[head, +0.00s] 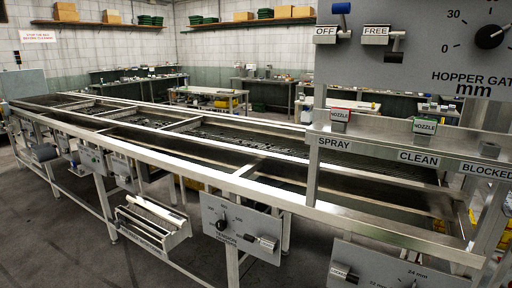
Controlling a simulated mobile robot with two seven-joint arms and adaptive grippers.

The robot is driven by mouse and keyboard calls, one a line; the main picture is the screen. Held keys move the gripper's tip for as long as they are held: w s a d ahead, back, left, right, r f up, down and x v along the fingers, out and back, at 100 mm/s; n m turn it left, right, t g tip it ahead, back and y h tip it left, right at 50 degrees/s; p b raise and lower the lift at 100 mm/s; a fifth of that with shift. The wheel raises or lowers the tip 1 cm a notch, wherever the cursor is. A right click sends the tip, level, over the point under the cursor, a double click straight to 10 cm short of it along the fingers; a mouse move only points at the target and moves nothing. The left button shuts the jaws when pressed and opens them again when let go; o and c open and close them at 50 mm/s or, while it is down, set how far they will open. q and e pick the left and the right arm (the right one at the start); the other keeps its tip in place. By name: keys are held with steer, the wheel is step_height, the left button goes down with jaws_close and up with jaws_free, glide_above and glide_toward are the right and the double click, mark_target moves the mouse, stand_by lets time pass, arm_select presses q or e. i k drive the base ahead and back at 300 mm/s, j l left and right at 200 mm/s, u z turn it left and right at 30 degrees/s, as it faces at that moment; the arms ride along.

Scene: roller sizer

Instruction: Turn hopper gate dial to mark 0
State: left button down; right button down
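The hopper gate dial (490,37) is a round black knob at the upper right of the head view. It sits on a grey panel (415,72) labelled "HOPPER GATE mm". Marks 0 and 30 are printed to its left, with 0 the lower one. A pale pointer line on the knob seems to point up and right, away from 0, but it is small. The panel's right part is cut off by the picture edge. Neither of my grippers is in view.
Left on the panel are a blue-tipped lever (341,9) by an OFF label and a metal latch (396,45) below FREE. A tension panel (241,228) is mounted on the long roller frame (150,137).

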mark_target(490, 36)
steer(key=z, duration=1.25)
steer(key=i+l+z, duration=0.1)
steer(key=l+z, duration=0.25)
